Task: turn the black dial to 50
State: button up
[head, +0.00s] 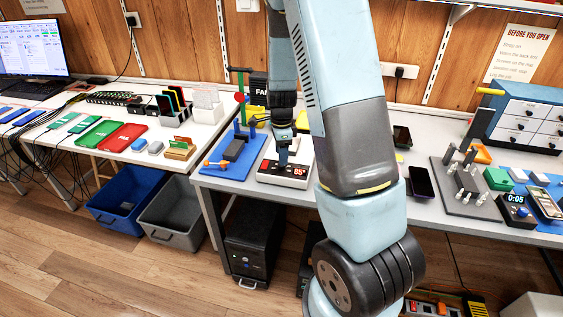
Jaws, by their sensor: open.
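A white device (271,179) with a dark top stands on the grey bench, left of centre. Its red display (299,171) reads 85, apparently with a degree sign. My gripper (283,158) points down over this device, just behind and left of the display. Its jaws are open, though the gap between the fingers is too small to make out. I cannot clearly make out the black dial; my gripper covers part of the device's top. Whether the fingers touch anything there I cannot tell.
A blue fixture (223,170) stands close at the left. My arm hides the bench right of the device. Further right are a dark phone (421,182), a grey peg plate (464,205) and a timer (513,213) showing 0:05. A white table (70,150) holds trays at left.

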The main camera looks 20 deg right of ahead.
jog(key=shift+f, duration=2.1)
jog(key=shift+c, duration=0.4)
grip_shut()
